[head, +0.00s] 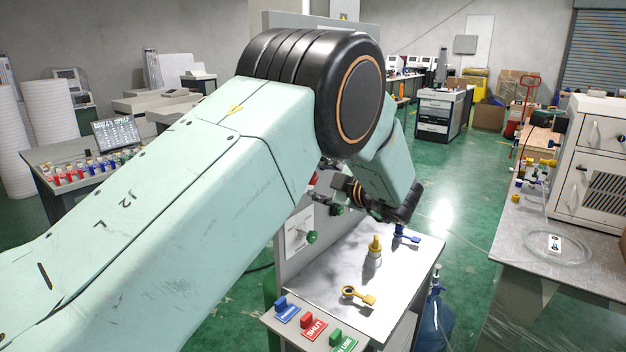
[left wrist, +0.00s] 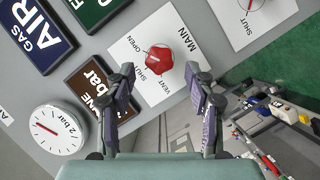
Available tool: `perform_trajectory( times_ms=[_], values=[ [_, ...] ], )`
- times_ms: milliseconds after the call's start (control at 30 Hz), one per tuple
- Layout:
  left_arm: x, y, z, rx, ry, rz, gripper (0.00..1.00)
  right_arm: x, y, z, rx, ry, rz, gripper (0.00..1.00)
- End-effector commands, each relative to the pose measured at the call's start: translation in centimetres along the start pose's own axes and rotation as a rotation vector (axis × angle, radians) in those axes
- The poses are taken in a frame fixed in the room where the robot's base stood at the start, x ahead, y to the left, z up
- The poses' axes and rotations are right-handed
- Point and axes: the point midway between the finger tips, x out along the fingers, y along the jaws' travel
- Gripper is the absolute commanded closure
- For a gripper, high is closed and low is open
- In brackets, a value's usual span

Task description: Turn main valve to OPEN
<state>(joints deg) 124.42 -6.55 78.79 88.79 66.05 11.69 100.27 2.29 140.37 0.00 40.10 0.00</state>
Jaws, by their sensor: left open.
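A small light mark on the knob's left edge lies near the word SHUT. My left gripper (left wrist: 162,88) is open, with one finger on each side below the knob in the left wrist view. The knob shows between and just beyond the fingertips, and I see no contact. In the head view my left gripper (head: 334,198) is at the panel, and my arm hides most of the valve. My right gripper is not in view.
The panel also carries a gauge (left wrist: 60,130), an AIR GAS sign (left wrist: 38,35) and a green knob (head: 311,237). Green floor (head: 465,185) is open to the right.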

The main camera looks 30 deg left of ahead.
Motion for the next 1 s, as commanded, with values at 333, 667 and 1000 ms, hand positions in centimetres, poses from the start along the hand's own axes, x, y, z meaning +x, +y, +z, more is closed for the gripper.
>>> perform_trajectory(
  times_ms=[333,667,1000],
  values=[
    [-6.0,0.1,0.0,0.0,0.0,0.002,0.46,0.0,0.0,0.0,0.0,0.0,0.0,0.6],
    [-7.1,0.0,0.0,0.0,0.001,-0.001,0.46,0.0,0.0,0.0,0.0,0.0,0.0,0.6],
    [-7.0,0.0,0.0,0.0,0.0,-0.001,0.46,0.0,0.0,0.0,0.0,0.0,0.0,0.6]
  ],
)
